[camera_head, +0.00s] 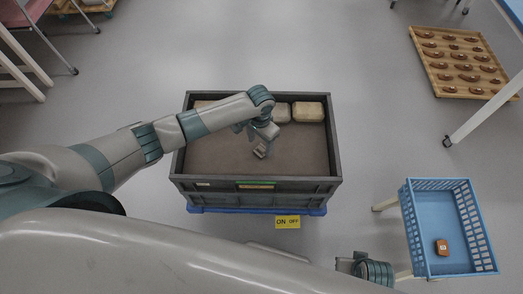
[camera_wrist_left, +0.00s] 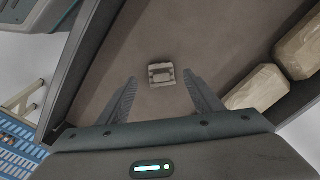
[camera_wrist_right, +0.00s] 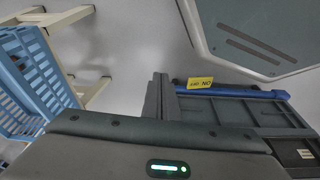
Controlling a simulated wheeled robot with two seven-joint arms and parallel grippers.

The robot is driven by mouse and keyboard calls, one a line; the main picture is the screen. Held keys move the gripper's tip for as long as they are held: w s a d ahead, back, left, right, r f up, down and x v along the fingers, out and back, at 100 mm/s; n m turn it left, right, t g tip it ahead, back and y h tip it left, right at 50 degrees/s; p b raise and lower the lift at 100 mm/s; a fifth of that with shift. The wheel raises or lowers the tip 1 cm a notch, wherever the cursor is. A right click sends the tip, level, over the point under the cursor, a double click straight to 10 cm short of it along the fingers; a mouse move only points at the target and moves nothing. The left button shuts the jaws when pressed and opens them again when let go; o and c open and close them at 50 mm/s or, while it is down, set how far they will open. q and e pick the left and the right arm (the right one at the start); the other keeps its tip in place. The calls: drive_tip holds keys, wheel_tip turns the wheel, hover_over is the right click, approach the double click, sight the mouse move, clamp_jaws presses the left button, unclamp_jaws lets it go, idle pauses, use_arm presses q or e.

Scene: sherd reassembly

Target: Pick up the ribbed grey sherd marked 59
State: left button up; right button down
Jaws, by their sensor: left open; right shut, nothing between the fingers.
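A small grey-beige sherd with raised ribs (camera_wrist_left: 161,74) lies on the sandy floor of a grey crate (camera_head: 334,150). No mark 59 is readable on it. My left gripper (camera_head: 260,148) reaches down into the crate, and in the left wrist view its open fingers (camera_wrist_left: 159,84) point at the sherd, which shows just beyond and between the fingertips. Nothing is held. In the head view the gripper largely covers the sherd's spot. My right gripper (camera_wrist_right: 160,98) is shut and empty, outside the crate near its front right.
Pale blocks (camera_head: 307,111) line the crate's back wall, close to the left gripper. A blue basket (camera_head: 428,262) with an orange item (camera_head: 441,247) stands at right. A wooden tray (camera_head: 428,62) of brown pieces lies far right. A yellow sign (camera_head: 287,222) is at the crate's front.

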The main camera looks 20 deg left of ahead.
sight(260, 150)
use_arm(q)
wheel_tip(260, 150, down, 3)
drive_tip(key=shift+w+a+f, duration=0.1)
drive_tip(key=shift+f, duration=0.1)
drive_tip(key=shift+f+b, duration=0.3)
use_arm(e)
wheel_tip(260, 150, up, 3)
drive_tip(key=shift+f, duration=0.2)
drive_tip(key=shift+f, duration=0.1)
use_arm(q)
drive_tip(key=c, duration=1.1)
